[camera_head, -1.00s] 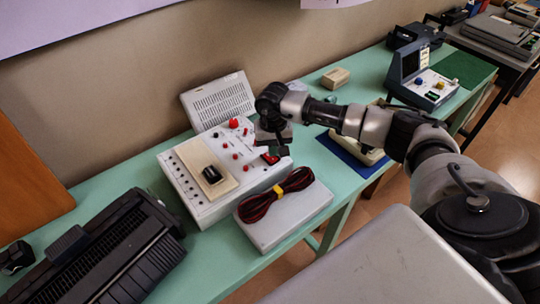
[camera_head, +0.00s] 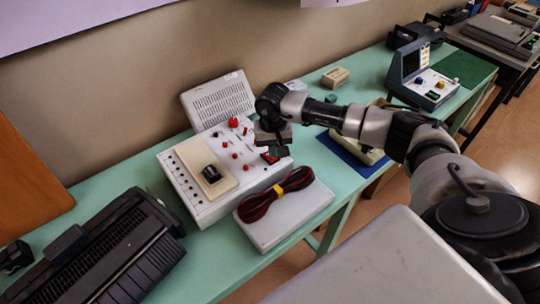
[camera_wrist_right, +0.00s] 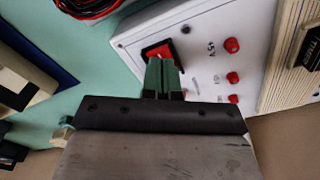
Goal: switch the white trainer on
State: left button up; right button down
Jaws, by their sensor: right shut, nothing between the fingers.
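The white trainer (camera_head: 205,205) stands on the green bench, with red knobs and terminals and a beige panel on top. Its red rocker switch (camera_head: 270,157) is at the right end of the top. My right gripper (camera_head: 277,151) points down just over that switch. In the right wrist view the shut, empty green fingertips (camera_wrist_right: 164,66) overlap the lower part of the red switch (camera_wrist_right: 158,50) in its black frame. I cannot tell whether they touch it, nor which way the rocker is set. My left gripper is not in view.
A grey box (camera_head: 285,221) with a coiled red and black cable (camera_head: 275,194) sits against the trainer's front right. A vented white panel (camera_head: 218,101) stands behind. A black ribbed device (camera_head: 105,250) is at the left. Free bench lies left of the trainer.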

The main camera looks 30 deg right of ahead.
jog(key=shift+s+f+b, duration=0.1)
jog(key=shift+f+b, duration=0.8)
jog(key=shift+f, duration=0.05)
jog(key=shift+r, duration=0.15)
dwell(0.3)
jog(key=shift+r+p, duration=0.5)
jog(key=shift+r, duration=0.05)
jog(key=shift+r+p, duration=1.35)
jog(key=shift+r, duration=1.5)
jog(key=shift+a, duration=0.1)
